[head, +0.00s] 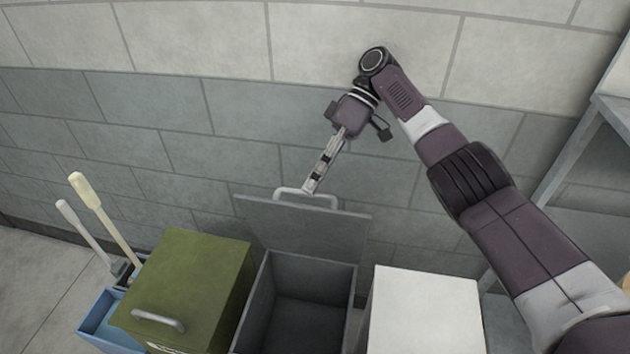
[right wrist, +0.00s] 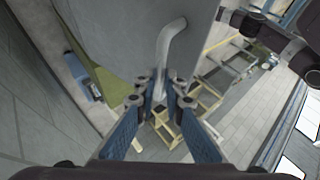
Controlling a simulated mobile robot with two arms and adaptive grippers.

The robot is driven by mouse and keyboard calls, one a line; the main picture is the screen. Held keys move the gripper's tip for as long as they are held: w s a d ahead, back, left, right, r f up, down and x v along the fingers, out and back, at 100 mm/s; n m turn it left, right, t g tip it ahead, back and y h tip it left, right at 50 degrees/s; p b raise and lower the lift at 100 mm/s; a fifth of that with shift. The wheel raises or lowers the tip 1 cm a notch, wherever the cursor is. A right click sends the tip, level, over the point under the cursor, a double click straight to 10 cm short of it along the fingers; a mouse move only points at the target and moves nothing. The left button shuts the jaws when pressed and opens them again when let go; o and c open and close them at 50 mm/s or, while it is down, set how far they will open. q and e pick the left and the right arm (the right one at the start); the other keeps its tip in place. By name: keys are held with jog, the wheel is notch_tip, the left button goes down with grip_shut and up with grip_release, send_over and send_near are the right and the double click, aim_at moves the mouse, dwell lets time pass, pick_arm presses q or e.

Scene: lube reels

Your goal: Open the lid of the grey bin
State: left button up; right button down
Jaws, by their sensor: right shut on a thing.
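The grey bin (head: 305,308) stands at the bottom middle of the head view, and its empty dark inside shows. Its lid (head: 300,232) is swung up and stands nearly upright at the bin's back, close to the wall. The lid's pale handle (head: 325,200) is at the lid's top edge. My right gripper (head: 309,188) reaches down from above and is shut on the handle. In the right wrist view, the fingers (right wrist: 164,92) close around the lower end of the handle (right wrist: 170,45), with the grey lid face (right wrist: 135,30) beside it. My left gripper is in neither view.
A green bin (head: 205,270) with its lid down stands left of the grey bin. A white box (head: 425,310) stands to the right. A blue container (head: 97,320) with long-handled tools is far left. A grey shelf (head: 590,165) stands at the right edge. The block wall (head: 230,125) is close behind.

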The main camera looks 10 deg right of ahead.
jog(key=c, duration=2.3)
grip_release()
jog(key=shift+d+f+h, duration=0.15)
jog(key=shift+f, duration=0.45)
jog(key=shift+d+f+h, duration=0.15)
jog(key=shift+f, duration=0.45)
jog(key=shift+o, duration=1.1)
jog(key=shift+w+f, duration=0.15)
jog(key=shift+w, duration=0.1)
jog(key=shift+o, duration=0.3)
jog(key=shift+w+f, duration=0.1)
jog(key=shift+w, duration=0.35)
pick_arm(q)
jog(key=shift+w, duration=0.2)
pick_arm(e)
notch_tip(320, 180, up, 11)
jog(key=shift+s+f, duration=0.2)
jog(key=shift+a, duration=0.1)
